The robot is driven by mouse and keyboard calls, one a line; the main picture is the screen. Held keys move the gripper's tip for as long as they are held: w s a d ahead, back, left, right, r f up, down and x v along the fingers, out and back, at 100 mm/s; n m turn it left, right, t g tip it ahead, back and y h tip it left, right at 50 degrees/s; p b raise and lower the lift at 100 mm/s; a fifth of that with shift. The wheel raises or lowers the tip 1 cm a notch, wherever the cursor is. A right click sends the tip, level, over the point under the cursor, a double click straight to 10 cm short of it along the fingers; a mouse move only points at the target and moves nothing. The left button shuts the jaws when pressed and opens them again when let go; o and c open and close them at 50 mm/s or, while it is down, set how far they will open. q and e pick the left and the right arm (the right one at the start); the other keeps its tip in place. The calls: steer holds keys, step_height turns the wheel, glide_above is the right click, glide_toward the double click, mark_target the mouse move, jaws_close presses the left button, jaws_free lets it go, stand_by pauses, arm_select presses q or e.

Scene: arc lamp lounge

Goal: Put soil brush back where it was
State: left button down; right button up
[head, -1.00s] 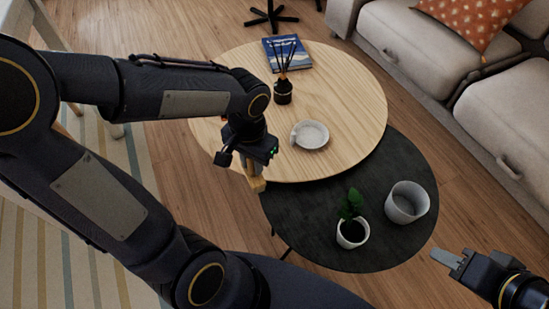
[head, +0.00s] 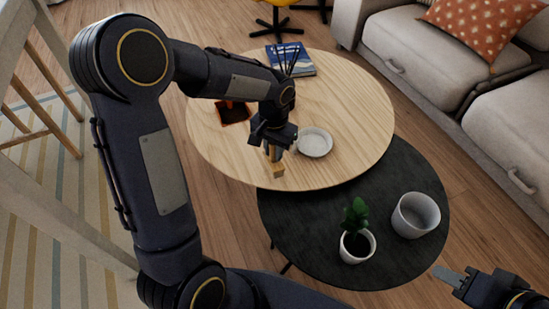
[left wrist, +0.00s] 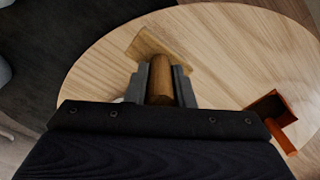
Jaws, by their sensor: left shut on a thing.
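The soil brush has a brown wooden handle (left wrist: 160,78) and a paler wooden head (head: 274,168). My left gripper (head: 273,149) is shut on the handle, which sits between its two fingers in the left wrist view (left wrist: 162,82). The brush points down over the near left part of the round wooden table (head: 350,95). I cannot tell whether its head touches the top. My right gripper (head: 450,276) is empty at the lower right; its finger gap is not clear.
A dark pan with orange edges (head: 233,112) lies left of my left gripper. A pale dish (head: 315,143) is close on its right. The lower black table (head: 310,237) carries a potted plant (head: 355,228) and a grey pot (head: 415,215). A book (head: 291,59) lies at the back.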

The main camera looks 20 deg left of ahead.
arm_select(q)
steer(key=shift+w+f+b, duration=0.15)
steer(key=shift+f+b, duration=0.15)
steer(key=shift+f, duration=0.65)
steer(key=shift+w+f+b, duration=0.15)
steer(key=shift+f+b, duration=0.15)
steer(key=shift+f, duration=0.6)
steer(key=shift+f, duration=0.1)
steer(key=shift+f, duration=0.15)
steer(key=c, duration=1.3)
jaws_free()
steer(key=shift+o, duration=0.2)
